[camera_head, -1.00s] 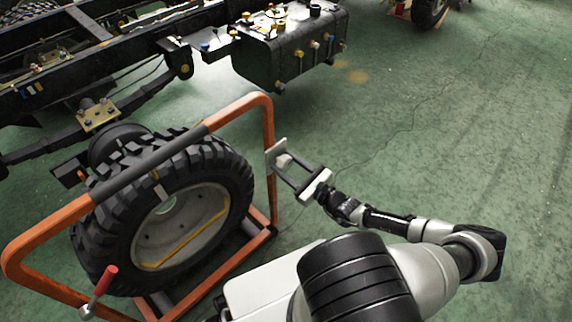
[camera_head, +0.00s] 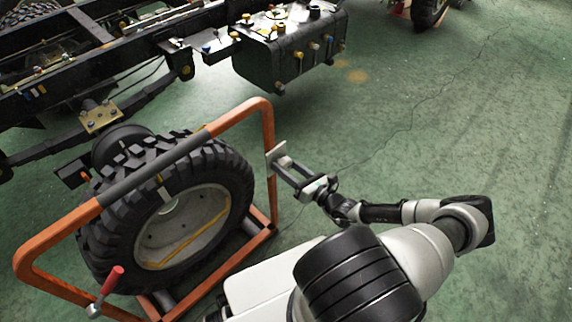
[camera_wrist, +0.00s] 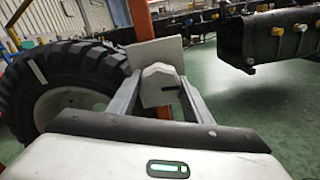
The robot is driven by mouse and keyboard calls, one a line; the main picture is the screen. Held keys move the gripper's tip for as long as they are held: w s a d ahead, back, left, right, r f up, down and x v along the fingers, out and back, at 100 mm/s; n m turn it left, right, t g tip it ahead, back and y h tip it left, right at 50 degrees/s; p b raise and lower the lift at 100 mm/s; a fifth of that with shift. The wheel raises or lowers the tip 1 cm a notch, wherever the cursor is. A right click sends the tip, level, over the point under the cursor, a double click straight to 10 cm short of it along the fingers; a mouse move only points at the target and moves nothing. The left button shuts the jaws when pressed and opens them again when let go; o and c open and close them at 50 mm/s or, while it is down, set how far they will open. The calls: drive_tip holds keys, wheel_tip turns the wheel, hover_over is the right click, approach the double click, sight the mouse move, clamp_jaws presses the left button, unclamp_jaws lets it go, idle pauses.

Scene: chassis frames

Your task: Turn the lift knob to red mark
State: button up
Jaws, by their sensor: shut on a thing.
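The lift knob (camera_wrist: 160,88) is a pale grey block in front of a flat pale plate (camera_wrist: 140,52) on the orange frame's post. In the head view the plate (camera_head: 273,155) shows beside the post, with the knob mostly hidden by the fingers. My gripper (camera_head: 285,165) is shut on the knob, with one finger on each side of it. In the wrist view my gripper (camera_wrist: 158,82) shows its fingers reaching up to the knob's sides. I cannot make out a red mark on the plate.
The orange tubular frame (camera_head: 268,130) stands around a large black tyre (camera_head: 215,160). A red-handled lever (camera_head: 111,280) is at its lower left. A truck chassis with a black tank (camera_head: 290,60) stands behind. The green floor at right is clear.

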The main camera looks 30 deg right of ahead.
drive_tip(key=m, duration=0.5)
drive_tip(key=shift+m, duration=0.3)
drive_tip(key=m+b, duration=0.1)
drive_tip(key=m, duration=0.4)
idle(0.4)
drive_tip(key=o, duration=1.1)
drive_tip(key=shift+c, duration=0.2)
drive_tip(key=p+v, duration=0.1)
drive_tip(key=v, duration=1.6)
drive_tip(key=shift+s+p, duration=0.2)
drive_tip(key=shift+p, duration=0.2)
drive_tip(key=shift+d+r, duration=0.1)
drive_tip(key=shift+d, duration=0.05)
